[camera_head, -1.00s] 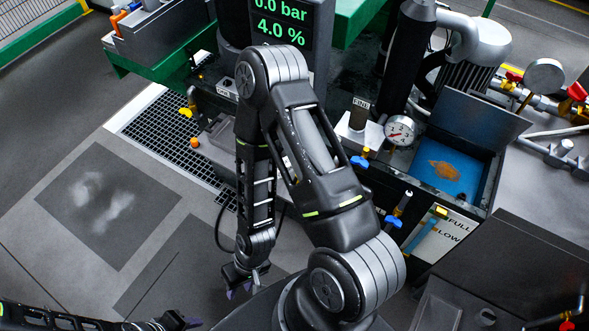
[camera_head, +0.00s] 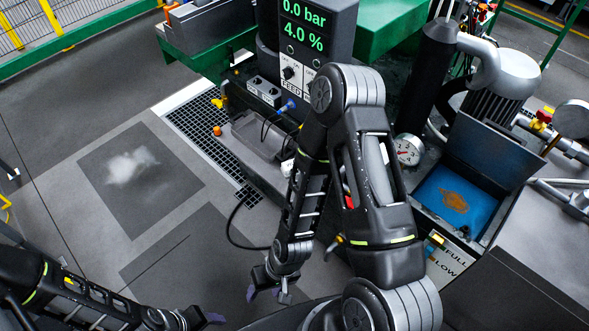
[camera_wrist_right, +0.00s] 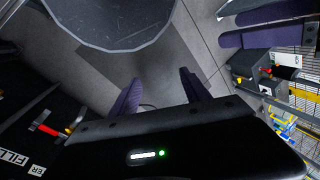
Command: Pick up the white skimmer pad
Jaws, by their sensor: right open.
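I cannot make out the white skimmer pad for certain. A small white object (camera_head: 288,167) shows beside the grey tray in the head view, partly behind my right arm; I cannot tell what it is. My right gripper (camera_head: 267,293) hangs low over the floor, in front of the machine. In the right wrist view its two purple fingers (camera_wrist_right: 160,92) stand apart, with only floor between them. My left gripper (camera_head: 205,319) is at the bottom edge of the head view, left of the right one; its opening is unclear.
A grey tray (camera_head: 255,137) sits at the machine front, beside a floor grating (camera_head: 207,128). At right is an open tank with blue liquid and an orange-brown patch (camera_head: 454,201). A pressure gauge (camera_head: 408,149) stands near it.

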